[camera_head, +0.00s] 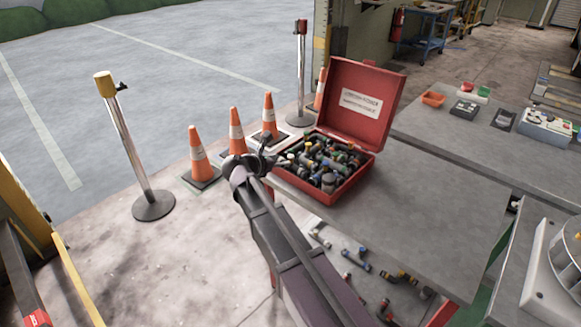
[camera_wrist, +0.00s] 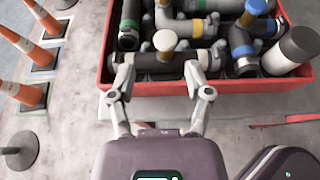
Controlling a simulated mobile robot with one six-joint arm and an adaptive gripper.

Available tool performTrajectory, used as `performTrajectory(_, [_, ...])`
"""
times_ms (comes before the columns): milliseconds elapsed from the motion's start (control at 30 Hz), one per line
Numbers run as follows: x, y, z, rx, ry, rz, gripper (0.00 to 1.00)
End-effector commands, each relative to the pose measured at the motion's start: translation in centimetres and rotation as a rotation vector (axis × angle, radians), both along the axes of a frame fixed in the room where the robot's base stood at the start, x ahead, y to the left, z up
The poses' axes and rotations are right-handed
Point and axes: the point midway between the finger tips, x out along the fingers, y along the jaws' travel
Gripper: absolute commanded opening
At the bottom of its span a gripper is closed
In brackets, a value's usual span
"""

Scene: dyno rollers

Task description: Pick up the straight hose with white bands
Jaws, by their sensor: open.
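The open red case (camera_head: 337,190) holds many jumbled dark hoses and fittings with coloured bands. In the wrist view, a dark straight piece with a broad white band (camera_wrist: 296,44) leans at the case's right corner; it looks like the hose with white bands, but I cannot be sure. My gripper (camera_wrist: 160,76) is open and empty at the near wall of the case, left of that piece. A dark horizontal pipe (camera_wrist: 160,62) with a tan knob lies just beyond and between its fingertips. In the head view my gripper (camera_head: 250,158) is at the case's left side.
The case stands on a grey table (camera_head: 440,215), its lid (camera_head: 362,104) raised. Loose fittings (camera_head: 355,262) lie on a lower shelf. Orange cones (camera_head: 197,152) and a metal post (camera_head: 128,145) stand on the floor to the left. The tabletop right of the case is clear.

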Motion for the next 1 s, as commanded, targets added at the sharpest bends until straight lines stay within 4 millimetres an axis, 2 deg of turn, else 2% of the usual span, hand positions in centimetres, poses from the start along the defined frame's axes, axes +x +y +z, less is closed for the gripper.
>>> performTrajectory(233, [0.8,-0.9,-0.6,0.000,0.000,-0.001,0.65])
performTrajectory(600, [3.3,-3.3,-2.0,0.000,0.000,-0.001,0.65])
performTrajectory(1000, [3.4,-3.5,-1.9,0.000,0.000,-0.001,0.65])
